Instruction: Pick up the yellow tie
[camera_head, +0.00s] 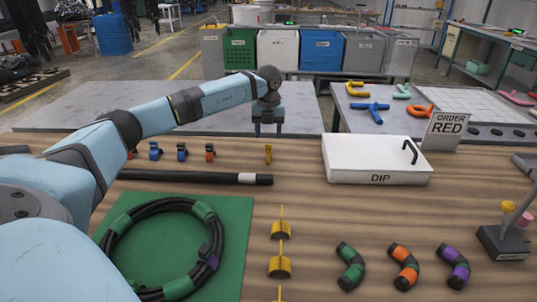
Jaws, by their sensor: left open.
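The yellow tie (268,153) is a small upright piece at the right end of a row of ties on the wooden table. My left gripper (268,132) is above and just behind it in the picture, with its two fingers pointing down, spread apart and empty. The fingertips appear close over the tie, but I cannot tell the exact gap. My left arm reaches in from the left. My right gripper is not in view.
Blue ties (181,152) and a red-orange tie (210,152) stand to the left. A black hose (190,177) lies in front, with a coiled hose on a green mat (233,278). A white DIP box (378,161) is to the right. Yellow saddle pieces (281,230) are nearer.

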